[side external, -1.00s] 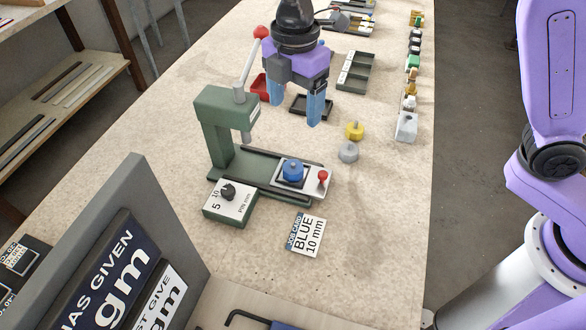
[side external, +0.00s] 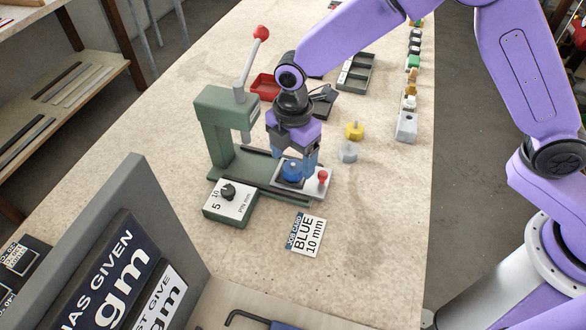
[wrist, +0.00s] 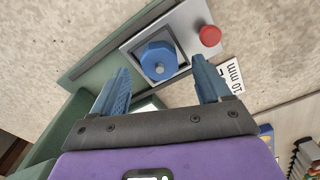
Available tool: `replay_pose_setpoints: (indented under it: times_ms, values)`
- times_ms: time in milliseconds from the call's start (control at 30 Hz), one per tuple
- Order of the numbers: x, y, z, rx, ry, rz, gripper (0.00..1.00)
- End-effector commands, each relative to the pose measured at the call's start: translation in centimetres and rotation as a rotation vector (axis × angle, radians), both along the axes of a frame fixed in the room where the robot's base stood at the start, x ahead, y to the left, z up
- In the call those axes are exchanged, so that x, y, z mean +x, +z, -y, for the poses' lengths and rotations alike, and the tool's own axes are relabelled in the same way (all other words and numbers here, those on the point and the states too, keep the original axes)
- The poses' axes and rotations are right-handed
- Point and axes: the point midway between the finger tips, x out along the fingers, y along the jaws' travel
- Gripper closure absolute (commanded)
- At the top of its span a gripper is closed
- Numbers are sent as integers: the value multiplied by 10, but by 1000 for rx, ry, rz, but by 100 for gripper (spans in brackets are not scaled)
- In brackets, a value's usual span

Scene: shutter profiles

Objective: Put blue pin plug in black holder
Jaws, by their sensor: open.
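The blue pin plug (side external: 292,171), with a short pin on top, sits on a dark square seat on the light slide plate of the green press (side external: 222,140). It also shows in the wrist view (wrist: 158,61), ahead of and between my fingertips. My gripper (side external: 293,160) is open, with its blue fingers above and beside the plug; contact cannot be told. The fingers also show in the wrist view (wrist: 161,66). A black tray (side external: 323,98), possibly the black holder, lies behind my gripper, partly hidden by my arm.
A red knob (side external: 322,176) stands on the slide plate close to the plug. The press lever (side external: 252,60) rises at left. Yellow (side external: 354,131) and grey (side external: 348,153) plugs stand to the right. A job card (side external: 306,234) reads BLUE 10 mm.

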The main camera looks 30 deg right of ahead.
Motion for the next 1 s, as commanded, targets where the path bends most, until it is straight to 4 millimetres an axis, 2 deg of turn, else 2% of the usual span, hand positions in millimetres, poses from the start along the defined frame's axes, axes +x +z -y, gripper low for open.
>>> replay_pose_setpoints:
  times_ms: [133, 433, 600, 633, 667, 700, 1000]
  values:
    - [0, -16, 1, -1, -1, -1, 23]
    - [0, -20, 0, 1, -1, 2, 23]
    - [0, -20, 0, 0, -1, 1, 79]
    - [0, -20, 0, 0, -1, 1, 85]
    - [0, -20, 0, 0, -1, 1, 85]
    - [0, -19, 0, 1, -1, 2, 90]
    - [1, -16, 0, 2, -1, 2, 90]
